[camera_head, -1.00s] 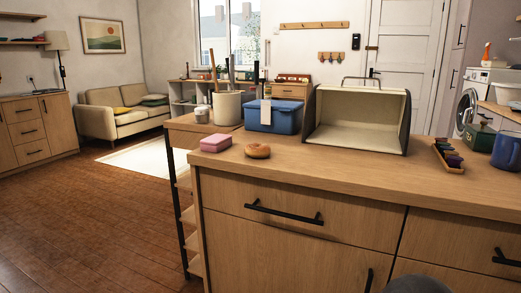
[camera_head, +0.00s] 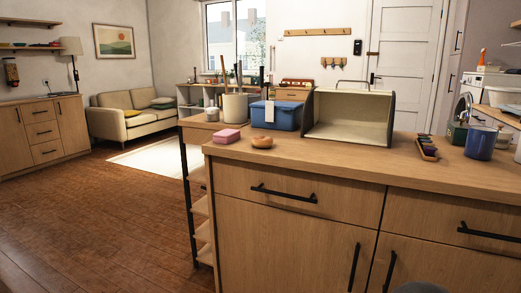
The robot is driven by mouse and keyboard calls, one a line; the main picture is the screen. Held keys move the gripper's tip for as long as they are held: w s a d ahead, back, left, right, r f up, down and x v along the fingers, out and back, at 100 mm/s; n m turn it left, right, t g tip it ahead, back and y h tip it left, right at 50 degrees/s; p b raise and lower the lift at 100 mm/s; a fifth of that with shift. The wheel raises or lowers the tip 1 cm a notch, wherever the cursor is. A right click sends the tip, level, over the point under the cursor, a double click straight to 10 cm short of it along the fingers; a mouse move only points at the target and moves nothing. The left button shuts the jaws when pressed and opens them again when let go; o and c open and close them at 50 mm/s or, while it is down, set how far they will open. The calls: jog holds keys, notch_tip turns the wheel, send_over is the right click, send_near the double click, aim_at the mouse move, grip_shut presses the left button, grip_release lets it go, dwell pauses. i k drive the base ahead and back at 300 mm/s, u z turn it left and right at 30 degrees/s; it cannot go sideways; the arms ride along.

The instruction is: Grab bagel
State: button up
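The bagel (camera_head: 262,142) is a small golden-brown ring. It lies flat on the wooden counter (camera_head: 330,164) near its left front edge, just right of a pink block (camera_head: 227,136). Nothing covers it. My gripper is not in the picture. A dark grey rounded shape at the bottom edge, right of centre, looks like part of my own body.
Behind the bagel stand a blue lidded box (camera_head: 286,117), an open bread box (camera_head: 350,128) and a crock (camera_head: 236,106) with utensils. A small tray (camera_head: 427,147) and a blue mug (camera_head: 480,142) are at right. Floor (camera_head: 90,220) at left is clear.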

aim_at(266, 142)
jog(key=k, duration=0.1)
jog(key=u, duration=2.2)
jog(key=i, duration=1.65)
jog(key=z, duration=1.5)
